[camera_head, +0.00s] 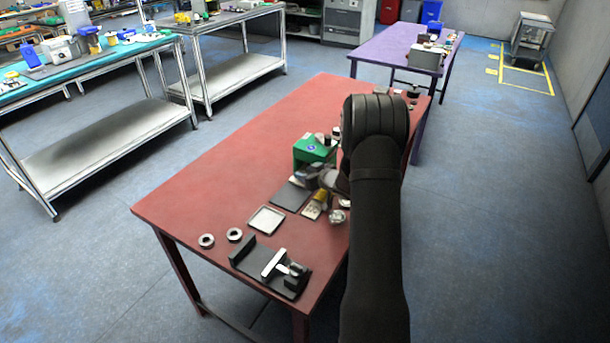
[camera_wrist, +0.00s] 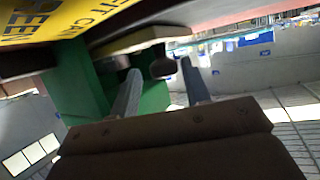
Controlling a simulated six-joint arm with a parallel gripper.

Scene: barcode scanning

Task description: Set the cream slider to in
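My gripper (camera_head: 314,174) is low over the red table, close to the front right of the green box (camera_head: 311,150). It hides part of what lies beneath it in the head view. In the wrist view my gripper (camera_wrist: 161,66) has its two grey fingers apart, with a visible gap. A cream bar (camera_wrist: 140,40), which looks like the cream slider, crosses just beyond the fingertips. A dark rounded piece (camera_wrist: 163,69) shows between the fingertips; I cannot tell whether they touch it. The green box (camera_wrist: 75,85) stands at the left. I cannot pick out the slider in the head view.
A yellow lettered panel (camera_wrist: 60,22) fills the wrist view's upper left. On the red table (camera_head: 220,165) are a dark plate (camera_head: 290,196), a light square tray (camera_head: 266,220), two rings (camera_head: 206,240) and a black fixture (camera_head: 262,275). The table's left part is clear.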

